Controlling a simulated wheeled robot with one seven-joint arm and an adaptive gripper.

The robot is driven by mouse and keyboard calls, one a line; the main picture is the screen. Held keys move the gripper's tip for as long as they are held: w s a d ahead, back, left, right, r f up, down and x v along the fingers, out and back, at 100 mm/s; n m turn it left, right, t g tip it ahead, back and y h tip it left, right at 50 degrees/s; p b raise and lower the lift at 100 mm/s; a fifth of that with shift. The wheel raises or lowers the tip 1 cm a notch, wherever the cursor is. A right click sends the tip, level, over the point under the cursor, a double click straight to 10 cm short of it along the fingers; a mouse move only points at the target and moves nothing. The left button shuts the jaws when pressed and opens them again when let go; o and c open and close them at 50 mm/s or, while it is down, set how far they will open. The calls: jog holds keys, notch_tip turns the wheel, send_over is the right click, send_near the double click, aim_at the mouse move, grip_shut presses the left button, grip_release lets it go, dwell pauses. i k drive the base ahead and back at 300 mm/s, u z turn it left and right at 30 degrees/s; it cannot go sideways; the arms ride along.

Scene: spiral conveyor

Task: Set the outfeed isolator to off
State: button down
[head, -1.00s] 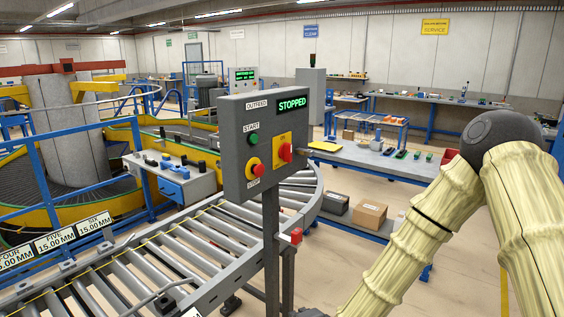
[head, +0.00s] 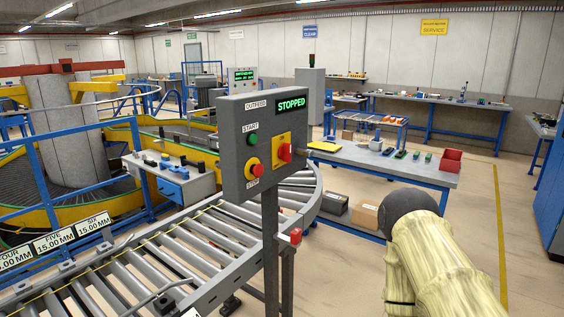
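The grey outfeed control box (head: 235,150) stands on a post in the middle of the head view. Its display (head: 291,104) reads STOPPED in green. The outfeed isolator (head: 285,152) is a red rotary handle on a yellow plate at the box's right side; its exact setting is too small to tell. A green start button (head: 252,140) and a red stop button on a yellow base (head: 252,167) sit to its left. My arm, in a pale cover, shows at the lower right, well apart from the box. My gripper is not in view.
The roller conveyor (head: 210,243) runs below and behind the box. Floor at the right is open.

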aim_at(284, 150)
jog(key=u, duration=0.05)
jog(key=k, duration=0.5)
jog(key=z, duration=1.5)
jog(key=i, duration=0.95)
jog(key=u, duration=1.75)
